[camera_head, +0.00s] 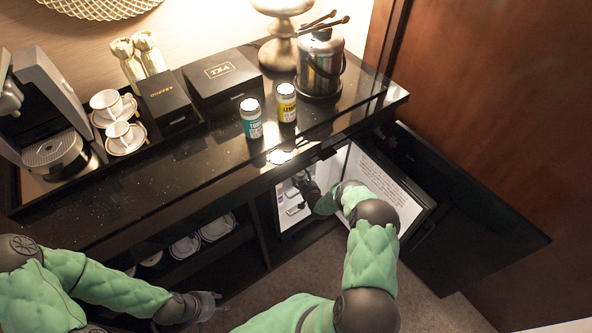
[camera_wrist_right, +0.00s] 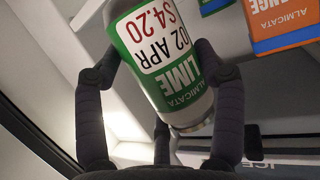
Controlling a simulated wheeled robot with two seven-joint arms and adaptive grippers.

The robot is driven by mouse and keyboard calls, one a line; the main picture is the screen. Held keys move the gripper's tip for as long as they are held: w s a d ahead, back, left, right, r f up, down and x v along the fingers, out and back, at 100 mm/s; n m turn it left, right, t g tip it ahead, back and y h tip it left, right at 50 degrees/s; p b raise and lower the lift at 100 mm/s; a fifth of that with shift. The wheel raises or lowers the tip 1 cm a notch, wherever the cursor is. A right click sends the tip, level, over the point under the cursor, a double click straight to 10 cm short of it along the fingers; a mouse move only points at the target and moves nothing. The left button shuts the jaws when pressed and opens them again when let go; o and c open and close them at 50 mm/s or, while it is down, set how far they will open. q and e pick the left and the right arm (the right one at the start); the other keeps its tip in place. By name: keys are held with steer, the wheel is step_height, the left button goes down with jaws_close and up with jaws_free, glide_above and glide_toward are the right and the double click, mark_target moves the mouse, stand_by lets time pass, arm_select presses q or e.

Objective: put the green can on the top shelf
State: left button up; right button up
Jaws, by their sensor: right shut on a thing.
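The green can (camera_wrist_right: 160,60), labelled LIME with a white price tag, is in the right wrist view, between the two dark fingers of my right gripper (camera_wrist_right: 156,78). The fingers are shut on its sides. In the head view my right gripper (camera_head: 306,187) is inside the open minibar fridge (camera_head: 290,222), and the can cannot be made out there. My left gripper (camera_head: 207,301) hangs low in front of the cabinet, away from the can. Its finger opening is too small to judge.
An orange-labelled item (camera_wrist_right: 283,22) is beside the can inside the fridge. The fridge door (camera_head: 385,190) stands open to the right of my arm. On the black counter stand a teal can (camera_head: 251,120), a yellow can (camera_head: 286,103) and a metal ice bucket (camera_head: 320,65).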

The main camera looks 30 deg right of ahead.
steer(key=w, duration=0.2)
steer(key=w+b, duration=0.1)
steer(key=shift+w+d, duration=0.35)
steer(key=shift+d, duration=0.05)
steer(key=b+x, duration=0.2)
steer(key=x, duration=0.2)
steer(key=shift+w+b, duration=0.1)
steer(key=shift+b, duration=0.25)
steer(key=shift+f, duration=0.1)
steer(key=shift+f, duration=0.1)
steer(key=o, duration=1.3)
